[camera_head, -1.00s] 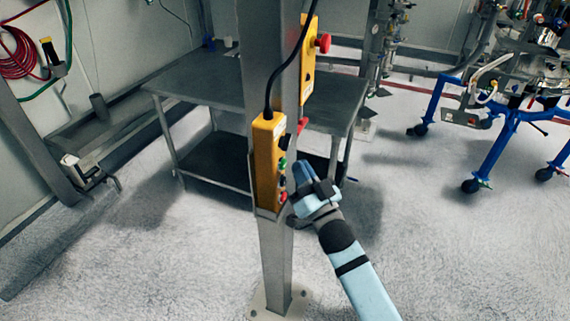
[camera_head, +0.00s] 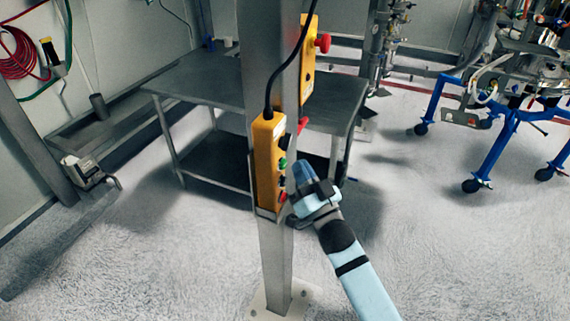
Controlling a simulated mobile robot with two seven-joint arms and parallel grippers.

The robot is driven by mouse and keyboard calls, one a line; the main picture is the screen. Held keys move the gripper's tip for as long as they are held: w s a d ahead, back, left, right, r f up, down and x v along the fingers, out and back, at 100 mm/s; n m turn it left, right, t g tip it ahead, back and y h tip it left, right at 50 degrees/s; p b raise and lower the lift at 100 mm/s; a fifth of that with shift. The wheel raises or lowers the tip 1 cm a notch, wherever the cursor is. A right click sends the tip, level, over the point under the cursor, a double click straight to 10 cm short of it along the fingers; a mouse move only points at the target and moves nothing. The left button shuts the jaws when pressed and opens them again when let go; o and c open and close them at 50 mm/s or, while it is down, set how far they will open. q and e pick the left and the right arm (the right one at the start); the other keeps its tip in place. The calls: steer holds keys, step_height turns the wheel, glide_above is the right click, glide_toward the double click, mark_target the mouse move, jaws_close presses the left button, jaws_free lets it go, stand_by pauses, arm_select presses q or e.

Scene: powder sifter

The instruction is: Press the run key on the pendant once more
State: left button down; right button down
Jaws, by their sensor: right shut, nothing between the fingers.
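The yellow pendant (camera_head: 266,160) hangs upright in a holder on the grey steel post, with a black cable from its top. Its keys face right: a black one (camera_head: 282,143), a green one (camera_head: 283,162) and a red one (camera_head: 282,196) low down are visible. I cannot read any labels. My right gripper (camera_head: 301,168) is shut and empty, just right of the pendant's lower keys, its tips near the green key. A small gap seems to show between tips and keys; touch cannot be judged surely. My left gripper is not in view.
A yellow box with a red mushroom button (camera_head: 323,43) is mounted higher on the post (camera_head: 276,250). A grey metal table (camera_head: 200,80) stands behind it. A blue wheeled frame (camera_head: 498,140) is at the right. The floor at front right is clear.

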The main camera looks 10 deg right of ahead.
steer(key=shift+a, duration=0.1)
stand_by(0.3)
steer(key=shift+w+a, duration=0.25)
